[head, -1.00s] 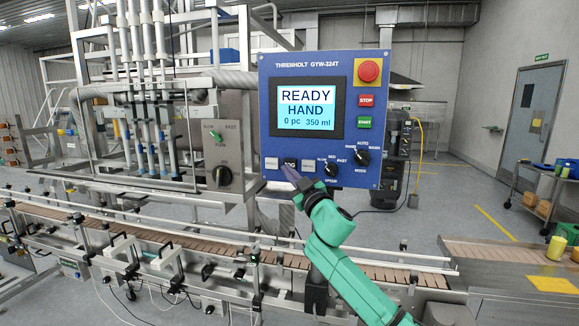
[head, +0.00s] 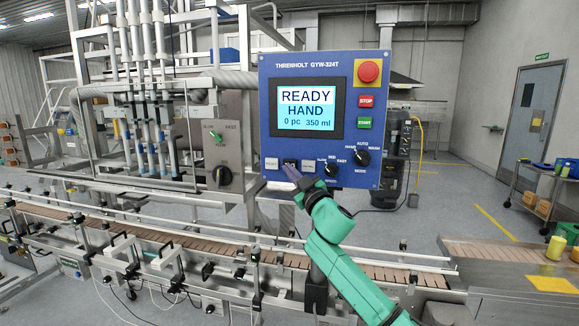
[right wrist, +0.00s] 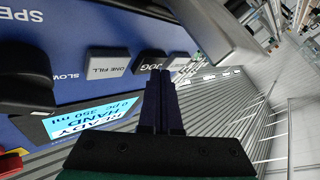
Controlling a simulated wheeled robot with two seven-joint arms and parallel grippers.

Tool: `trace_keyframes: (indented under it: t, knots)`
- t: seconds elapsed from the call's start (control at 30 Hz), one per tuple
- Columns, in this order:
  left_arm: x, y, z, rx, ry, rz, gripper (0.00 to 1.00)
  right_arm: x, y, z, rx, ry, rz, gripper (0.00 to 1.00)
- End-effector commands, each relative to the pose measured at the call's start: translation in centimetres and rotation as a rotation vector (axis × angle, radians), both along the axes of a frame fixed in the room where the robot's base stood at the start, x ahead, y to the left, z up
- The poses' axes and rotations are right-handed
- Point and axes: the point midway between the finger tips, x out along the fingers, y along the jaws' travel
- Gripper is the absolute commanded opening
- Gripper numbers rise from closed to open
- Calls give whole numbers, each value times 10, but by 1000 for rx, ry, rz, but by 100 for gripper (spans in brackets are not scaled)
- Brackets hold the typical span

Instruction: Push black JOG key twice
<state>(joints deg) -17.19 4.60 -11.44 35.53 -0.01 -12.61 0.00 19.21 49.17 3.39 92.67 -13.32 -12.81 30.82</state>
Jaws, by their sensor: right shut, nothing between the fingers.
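The black JOG key (head: 290,162) sits in the bottom row of the blue control panel (head: 266,110), between two pale keys. My right gripper (head: 288,168) is shut and empty, its dark fingertips at the lower edge of this key. In the right wrist view the JOG key (right wrist: 149,61) is just beyond the closed fingertips (right wrist: 160,73), partly hidden by them. I cannot tell whether they touch. The display (head: 307,108) reads READY, HAND, 0 pc, 350 ml. My left gripper is not in view.
The grey ONE FILL key (right wrist: 108,62) and the RESET key (head: 271,163) flank the JOG key. Speed (head: 331,170) and mode (head: 362,158) knobs are to the right. The red emergency button (head: 369,71) is above. A conveyor (head: 200,235) runs below the panel.

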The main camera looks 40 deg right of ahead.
Motion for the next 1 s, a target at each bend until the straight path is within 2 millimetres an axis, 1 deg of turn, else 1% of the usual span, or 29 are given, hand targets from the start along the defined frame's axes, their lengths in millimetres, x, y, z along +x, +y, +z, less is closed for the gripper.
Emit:
trace_keyframes:
  t: [0.77,1.0]
  knots:
    - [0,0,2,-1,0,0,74,4,-6,0,0,0,0,0]
    - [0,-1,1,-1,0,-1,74,0,1,-1,0,1,0,0]
